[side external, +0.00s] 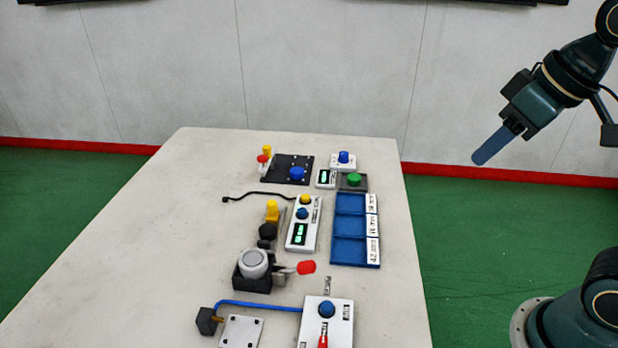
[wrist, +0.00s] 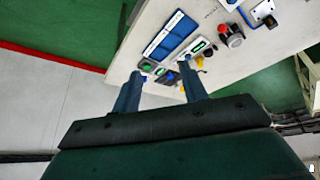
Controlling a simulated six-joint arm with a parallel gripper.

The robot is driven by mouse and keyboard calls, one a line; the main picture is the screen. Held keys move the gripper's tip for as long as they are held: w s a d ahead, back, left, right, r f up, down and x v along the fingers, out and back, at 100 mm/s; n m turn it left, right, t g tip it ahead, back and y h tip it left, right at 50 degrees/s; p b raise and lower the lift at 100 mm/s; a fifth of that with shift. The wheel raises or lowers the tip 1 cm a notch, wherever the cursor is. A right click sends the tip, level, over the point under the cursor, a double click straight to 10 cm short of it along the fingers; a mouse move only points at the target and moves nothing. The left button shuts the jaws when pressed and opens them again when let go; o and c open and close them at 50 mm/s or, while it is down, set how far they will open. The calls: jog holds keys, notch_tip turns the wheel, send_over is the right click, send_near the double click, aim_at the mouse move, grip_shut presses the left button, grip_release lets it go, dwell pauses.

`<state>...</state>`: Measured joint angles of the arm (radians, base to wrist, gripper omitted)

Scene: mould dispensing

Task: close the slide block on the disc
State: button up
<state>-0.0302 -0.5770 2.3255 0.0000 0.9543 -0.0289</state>
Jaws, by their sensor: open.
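A grey round disc (side external: 253,259) sits in a black block-like holder (side external: 246,283) near the front middle of the table. A metal lever with a red grip (side external: 306,267) sticks out to the holder's right. A black round part (side external: 267,231) and a yellow part (side external: 272,211) stand in line behind the holder. I cannot tell which piece is the slide block or how far it sits from the disc. My gripper (side external: 478,160) is up in the air right of the table, well away from the disc. In the wrist view my gripper (wrist: 160,69) is open with nothing between its fingers.
A blue tray (side external: 334,226) with labelled compartments lies near the table's right edge. A white box with a green display (side external: 295,240) stands left of it. A white box with a blue button (side external: 341,311) is at the front. The table's left side (side external: 140,260) is clear.

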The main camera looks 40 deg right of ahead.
jog(key=w+a+r+n+g, duration=0.1)
jog(key=w+a+r+n, duration=0.15)
jog(key=w, duration=0.85)
jog(key=n+g, duration=0.3)
jog(key=g, duration=0.1)
send_over(271, 202)
notch_tip(271, 202, down, 15)
notch_tip(271, 202, down, 14)
jog(key=shift+r, duration=0.15)
